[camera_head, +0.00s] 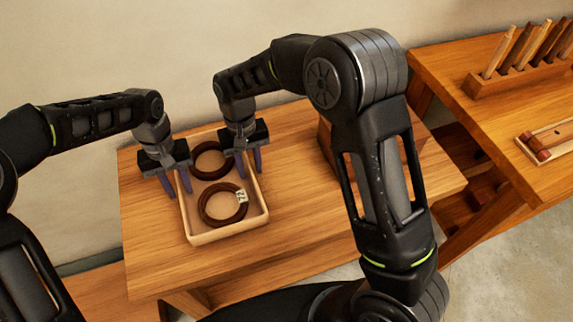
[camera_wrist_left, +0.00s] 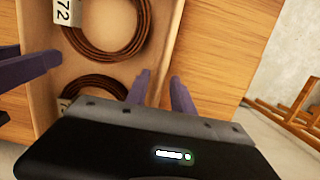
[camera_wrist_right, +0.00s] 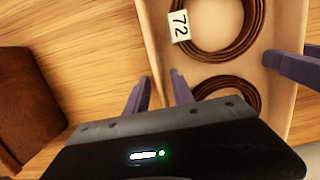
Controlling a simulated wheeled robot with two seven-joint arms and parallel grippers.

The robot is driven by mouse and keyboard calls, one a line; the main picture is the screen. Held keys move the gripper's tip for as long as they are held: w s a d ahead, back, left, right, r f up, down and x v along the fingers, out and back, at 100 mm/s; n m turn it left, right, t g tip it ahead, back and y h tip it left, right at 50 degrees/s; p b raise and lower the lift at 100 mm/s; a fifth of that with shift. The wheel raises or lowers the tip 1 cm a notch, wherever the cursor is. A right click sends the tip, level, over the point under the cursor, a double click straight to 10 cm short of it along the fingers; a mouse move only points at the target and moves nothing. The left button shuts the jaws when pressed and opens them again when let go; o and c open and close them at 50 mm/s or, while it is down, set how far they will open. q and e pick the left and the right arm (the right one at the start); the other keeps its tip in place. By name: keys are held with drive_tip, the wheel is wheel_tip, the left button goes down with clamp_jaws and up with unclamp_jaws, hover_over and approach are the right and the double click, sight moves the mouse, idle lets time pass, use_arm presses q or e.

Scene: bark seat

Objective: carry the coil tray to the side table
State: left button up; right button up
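The coil tray (camera_head: 213,238) is a pale wooden box on the table. It holds two dark brown coils, a front one (camera_head: 204,207) with a white "72" tag and a back one (camera_head: 199,162) partly behind my right gripper. My left gripper (camera_head: 176,192) is at the tray's left wall, with one finger on each side of that wall in the left wrist view (camera_wrist_left: 161,80). My right gripper (camera_head: 250,172) is at the right wall, its fingers likewise astride it in the right wrist view (camera_wrist_right: 161,77). Both grippers look open, with gaps beside the wall.
The tray stands on a wooden table (camera_head: 300,225) with bare room in front and to the right. A brown block (camera_wrist_right: 25,105) is at its back right, partly hidden by my right arm. Another wooden table (camera_head: 455,65) at the right bears a peg rack (camera_head: 500,85) and a small board (camera_head: 560,145).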

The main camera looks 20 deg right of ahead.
use_arm(q)
wheel_tip(320, 180, up, 12)
drive_tip(key=w, duration=0.1)
drive_tip(key=shift+w, duration=0.4)
drive_tip(key=shift+f, duration=0.1)
use_arm(e)
drive_tip(key=shift+r, duration=0.15)
wheel_tip(320, 180, up, 12)
drive_tip(key=w, duration=0.1)
drive_tip(key=shift+w+f, duration=0.2)
drive_tip(key=shift+w, duration=0.2)
use_arm(q)
drive_tip(key=shift+s, duration=0.1)
use_arm(e)
drive_tip(key=shift+s, duration=0.1)
idle(0.4)
